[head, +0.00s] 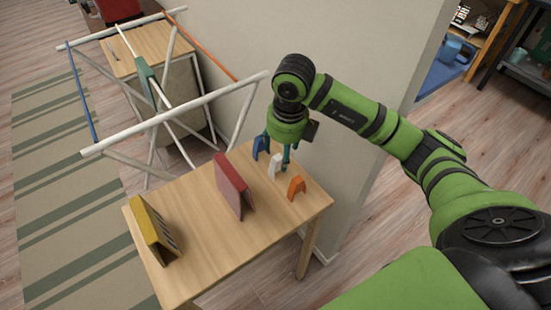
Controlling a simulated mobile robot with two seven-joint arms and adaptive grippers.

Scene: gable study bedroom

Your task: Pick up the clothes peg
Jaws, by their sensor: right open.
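Three small upright forked pieces stand in a row near the right end of the wooden table: a blue one (261,148), a white one (276,167) and an orange one (296,187). They look like pegs, but they are too small to tell which is the clothes peg. My right gripper (279,157) points down over the row with its teal fingers apart. The white piece is beneath and between the fingers, partly overlapped by them; I cannot tell whether they touch it. The orange piece is nearer the camera, clear of the fingers. My left gripper is out of view.
The wooden table (200,215) also holds a red folded piece (233,187) and a yellow folded piece (154,230). A wall (370,60) stands close behind its right end. A white-barred rack (180,112) stands behind it.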

